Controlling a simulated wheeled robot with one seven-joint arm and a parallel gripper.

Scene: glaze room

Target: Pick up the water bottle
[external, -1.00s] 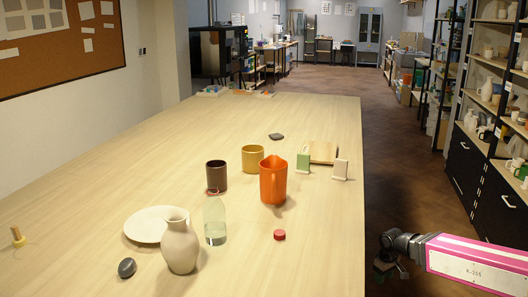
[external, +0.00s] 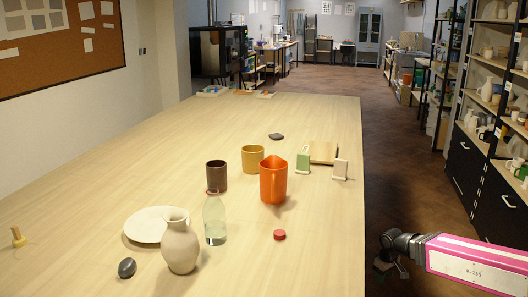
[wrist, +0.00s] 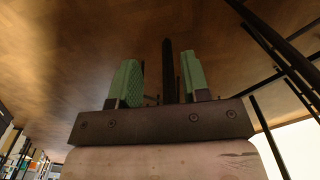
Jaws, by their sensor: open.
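The water bottle (external: 215,222) is clear, with a narrow neck, and stands upright on the wooden table in the external view. It is just right of and behind the beige vase and in front of the dark brown mug. My gripper (external: 388,268) is off the table's right edge, low and well apart from the bottle. In the wrist view my gripper (wrist: 160,82) shows two green finger pads spread apart with nothing between them. The bottle is not in the wrist view.
Around the bottle on the table (external: 310,240) are the vase (external: 180,248), a white plate (external: 143,226), the brown mug (external: 216,177), an orange pitcher (external: 272,184), a yellow mug (external: 252,158), a red cap (external: 279,235) and a dark stone (external: 127,267). The table's front right is clear.

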